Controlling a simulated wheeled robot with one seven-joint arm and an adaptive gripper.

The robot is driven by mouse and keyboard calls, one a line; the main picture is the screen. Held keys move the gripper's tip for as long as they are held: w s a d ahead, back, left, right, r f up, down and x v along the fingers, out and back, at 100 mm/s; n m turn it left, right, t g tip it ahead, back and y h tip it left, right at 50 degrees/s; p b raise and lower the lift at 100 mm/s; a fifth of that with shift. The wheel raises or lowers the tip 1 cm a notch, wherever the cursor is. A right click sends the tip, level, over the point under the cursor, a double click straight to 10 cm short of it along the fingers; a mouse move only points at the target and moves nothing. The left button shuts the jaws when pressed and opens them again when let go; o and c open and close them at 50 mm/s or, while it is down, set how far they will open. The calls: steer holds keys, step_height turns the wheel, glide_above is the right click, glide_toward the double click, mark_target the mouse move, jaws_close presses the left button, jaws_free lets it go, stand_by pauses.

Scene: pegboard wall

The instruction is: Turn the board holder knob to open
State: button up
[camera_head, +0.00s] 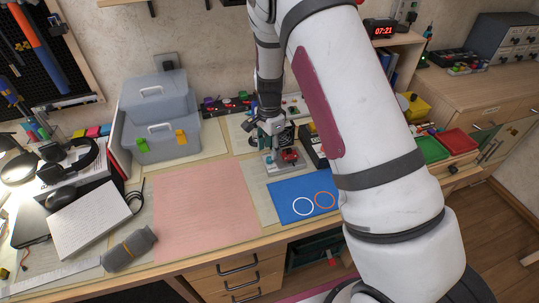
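The board holder (274,169) is a small grey base on the workbench, just behind the blue mat. A small red part (290,155) shows on its right side; I cannot tell whether this is the knob. My gripper (270,143) points down from above and reaches the holder's left part. Its fingertips are small and dark here, so I cannot tell whether they touch the holder or grip anything. The holder's far side is partly hidden by my gripper.
A blue mat (290,188) with two rings lies in front, beside a pink mat (205,207). A grey toolbox (158,115) stands at left. A dark box (315,147) stands close to the holder's right. My arm hides much of the bench's right side.

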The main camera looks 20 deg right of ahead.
mark_target(269, 158)
steer(key=shift+f, duration=1.9)
steer(key=shift+c, duration=0.5)
jaws_close()
